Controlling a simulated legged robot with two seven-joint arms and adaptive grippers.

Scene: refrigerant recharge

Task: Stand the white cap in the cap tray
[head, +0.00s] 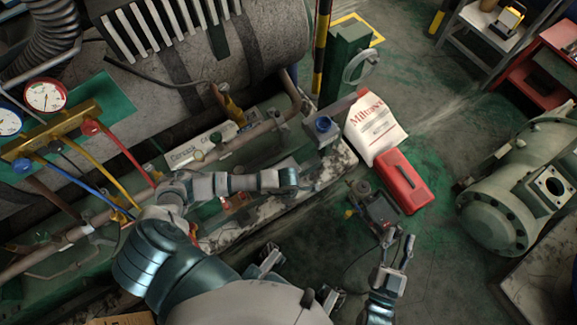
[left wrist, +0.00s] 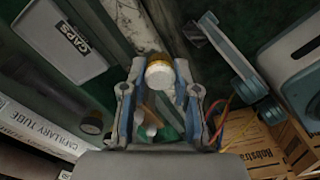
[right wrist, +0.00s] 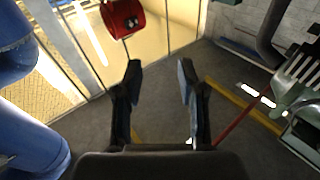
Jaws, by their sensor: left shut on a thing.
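The white cap (left wrist: 159,75), with a gold-brown band, is held between the fingertips of my left gripper (left wrist: 160,88) in the left wrist view. A grey box with a CAPS label (left wrist: 72,52), which appears to be the cap tray, lies to the left, apart from the cap. Its inside cannot be made out. My right gripper (right wrist: 159,75) is open and empty in the right wrist view. The left gripper, the cap and the tray cannot be made out in the head view.
In the head view, a gauge manifold with hoses (head: 50,128) is at left. A red toolbox (head: 400,180) and a grey compressor (head: 515,195) stand at right.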

